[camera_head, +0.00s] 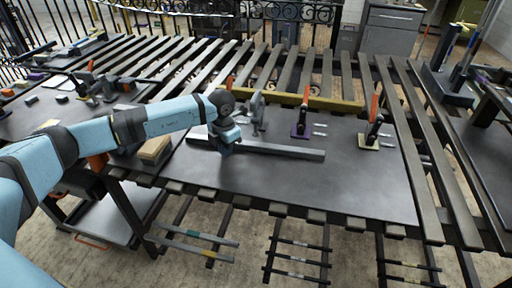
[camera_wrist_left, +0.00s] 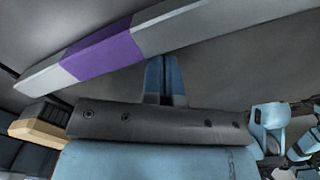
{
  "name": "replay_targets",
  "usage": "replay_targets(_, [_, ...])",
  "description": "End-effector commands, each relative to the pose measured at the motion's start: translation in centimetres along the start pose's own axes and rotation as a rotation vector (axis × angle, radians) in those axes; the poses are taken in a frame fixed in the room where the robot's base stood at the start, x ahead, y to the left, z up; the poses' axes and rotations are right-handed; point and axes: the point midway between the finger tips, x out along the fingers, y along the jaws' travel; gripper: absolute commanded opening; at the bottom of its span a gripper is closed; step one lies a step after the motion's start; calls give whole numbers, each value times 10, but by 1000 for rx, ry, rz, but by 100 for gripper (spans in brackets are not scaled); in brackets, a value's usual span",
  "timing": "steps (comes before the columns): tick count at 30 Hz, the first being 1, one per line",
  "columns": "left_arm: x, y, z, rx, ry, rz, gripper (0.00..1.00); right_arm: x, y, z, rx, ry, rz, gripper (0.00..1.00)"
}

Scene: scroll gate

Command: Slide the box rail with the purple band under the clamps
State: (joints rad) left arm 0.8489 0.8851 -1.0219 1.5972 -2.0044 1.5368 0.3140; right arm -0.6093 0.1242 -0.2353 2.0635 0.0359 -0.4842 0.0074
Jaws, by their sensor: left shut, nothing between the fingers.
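The box rail (camera_head: 285,151) is a long grey bar lying on the dark table plate, running left to right. Its purple band (camera_wrist_left: 103,51) shows in the left wrist view; in the head view I cannot make the band out. My left gripper (camera_head: 226,149) is low at the rail's left part. In the wrist view its blue fingers (camera_wrist_left: 165,72) are together and empty, their tips by the rail's edge; I cannot tell whether they touch. Clamps stand behind the rail: a grey one (camera_head: 257,112), one on a purple base (camera_head: 301,130) and one on a pale yellow base (camera_head: 371,141).
A yellow bar (camera_head: 330,105) runs behind the clamps. A wooden block (camera_head: 155,149) sits left of the plate. The plate's front and right (camera_head: 350,190) are clear. Racks with banded bars (camera_head: 297,259) hang below the front edge. A side bench (camera_head: 45,110) with tools is at left.

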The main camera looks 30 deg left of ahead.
Motion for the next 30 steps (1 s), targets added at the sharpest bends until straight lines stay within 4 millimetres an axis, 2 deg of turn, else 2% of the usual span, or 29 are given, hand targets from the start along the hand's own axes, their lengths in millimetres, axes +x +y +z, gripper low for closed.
replay_targets(30, [0,10,18,0,0,0,0,7,0,4,0,7,-1,0])
